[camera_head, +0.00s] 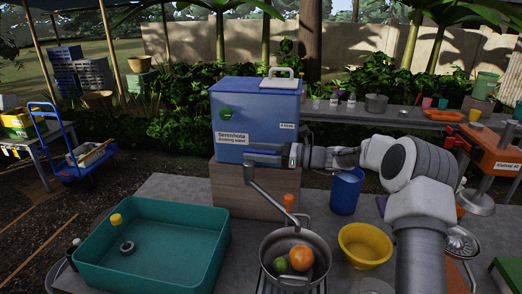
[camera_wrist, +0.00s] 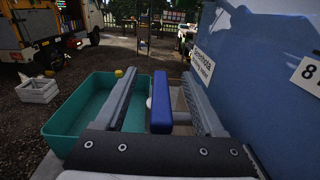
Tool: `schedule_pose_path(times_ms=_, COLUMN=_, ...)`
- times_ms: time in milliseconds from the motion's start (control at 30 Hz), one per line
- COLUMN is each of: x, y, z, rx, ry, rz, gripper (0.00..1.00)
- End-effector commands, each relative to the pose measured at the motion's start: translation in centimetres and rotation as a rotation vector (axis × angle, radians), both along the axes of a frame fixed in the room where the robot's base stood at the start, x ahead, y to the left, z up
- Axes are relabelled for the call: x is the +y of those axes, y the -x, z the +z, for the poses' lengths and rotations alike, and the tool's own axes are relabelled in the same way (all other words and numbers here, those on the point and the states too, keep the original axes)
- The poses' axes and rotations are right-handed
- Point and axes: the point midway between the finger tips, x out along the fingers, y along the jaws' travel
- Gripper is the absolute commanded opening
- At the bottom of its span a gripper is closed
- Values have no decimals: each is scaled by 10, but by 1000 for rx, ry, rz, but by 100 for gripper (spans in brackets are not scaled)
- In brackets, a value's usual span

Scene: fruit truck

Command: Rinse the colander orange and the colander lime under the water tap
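A metal colander (camera_head: 322,240) stands at the front centre. The orange (camera_head: 301,257) and the lime (camera_head: 281,263) lie in it. The blue water box (camera_head: 255,118) stands on a wooden block behind. A grey bent bar (camera_head: 272,203) runs from below my gripper to the colander's rim; I cannot tell whether it is a spout or a handle. My gripper (camera_head: 250,154) is at the box's front, pointing left. In the wrist view, my gripper's fingers (camera_wrist: 160,96) are apart, on either side of a blue bar (camera_wrist: 161,105), with gaps visible. No running water shows.
A teal basin (camera_head: 155,208) holding a small yellow-topped object stands at left. A yellow bowl (camera_head: 365,244) and a blue bucket (camera_head: 346,190) stand right of the colander. The basin also shows in the wrist view (camera_wrist: 70,110).

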Motion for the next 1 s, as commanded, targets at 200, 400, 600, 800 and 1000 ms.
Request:
schedule_pose_path(times_ms=200, x=-1, y=0, z=-1, rx=1, ry=1, rz=-2, gripper=100)
schedule_pose_path(times_ms=400, x=-2, y=0, z=-1, rx=1, ry=1, rz=-4, gripper=100)
schedule_pose_path(times_ms=600, x=-20, y=3, z=0, rx=1, ry=2, rz=-6, gripper=100)
schedule_pose_path(times_ms=800, x=-40, y=8, z=0, rx=2, ry=1, rz=-6, gripper=100)
schedule_pose_path(times_ms=1000, x=-59, y=13, z=0, rx=2, ry=1, rz=-6, gripper=100)
